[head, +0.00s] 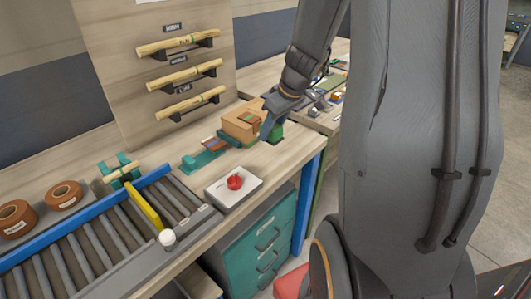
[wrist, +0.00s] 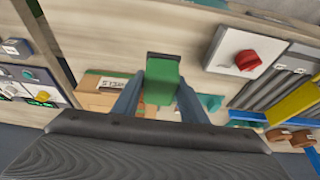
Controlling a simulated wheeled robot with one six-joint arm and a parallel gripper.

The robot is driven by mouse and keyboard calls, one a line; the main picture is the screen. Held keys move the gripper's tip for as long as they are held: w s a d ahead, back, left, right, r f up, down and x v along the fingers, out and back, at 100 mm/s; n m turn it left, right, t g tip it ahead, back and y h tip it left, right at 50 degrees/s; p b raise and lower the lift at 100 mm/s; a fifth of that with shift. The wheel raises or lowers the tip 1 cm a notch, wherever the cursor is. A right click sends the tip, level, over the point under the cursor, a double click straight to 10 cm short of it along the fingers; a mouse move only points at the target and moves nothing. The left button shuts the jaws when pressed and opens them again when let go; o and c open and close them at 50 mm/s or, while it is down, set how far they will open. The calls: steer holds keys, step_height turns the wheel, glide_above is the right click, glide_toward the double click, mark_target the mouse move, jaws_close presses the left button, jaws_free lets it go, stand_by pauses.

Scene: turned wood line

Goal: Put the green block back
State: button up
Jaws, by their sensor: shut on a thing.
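The green block (wrist: 161,82) is between the two fingers of my gripper (wrist: 157,95) in the wrist view. My gripper is shut on it. In the head view my gripper (head: 268,130) points down at the bench beside a cardboard box (head: 242,122), and a bit of the green block (head: 277,132) shows next to the fingers. In the wrist view the box (wrist: 98,103) is partly hidden behind my left finger. I cannot tell whether the block touches the bench top.
A white box with a red knob (head: 234,184) stands near the bench's front edge. A teal tape dispenser (head: 196,161) lies left of the cardboard box. A roller conveyor (head: 110,235) with a yellow bar (head: 146,207) is at left. Turned wood pieces (head: 178,45) hang on the back panel.

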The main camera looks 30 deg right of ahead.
mark_target(279, 139)
step_height(279, 139, down, 9)
steer(key=shift+f+b, duration=0.1)
steer(key=shift+b, duration=0.4)
steer(key=shift+f, duration=0.1)
steer(key=o, duration=0.9)
steer(key=shift+s, duration=0.1)
steer(key=shift+r, duration=0.2)
steer(key=v, duration=1.1)
steer(key=shift+r, duration=0.35)
steer(key=s+a+f+m+g, duration=0.1)
steer(key=s+a, duration=0.2)
steer(key=a, duration=0.2)
steer(key=s+a+f+m+g+h, duration=0.1)
steer(key=s+a, duration=0.3)
steer(key=a, duration=0.2)
steer(key=s+a+f+m+g, duration=0.1)
steer(key=s+a+m, duration=0.1)
steer(key=s+a, duration=0.2)
steer(key=shift+a+f+h, duration=0.3)
steer(key=shift+a, duration=0.5)
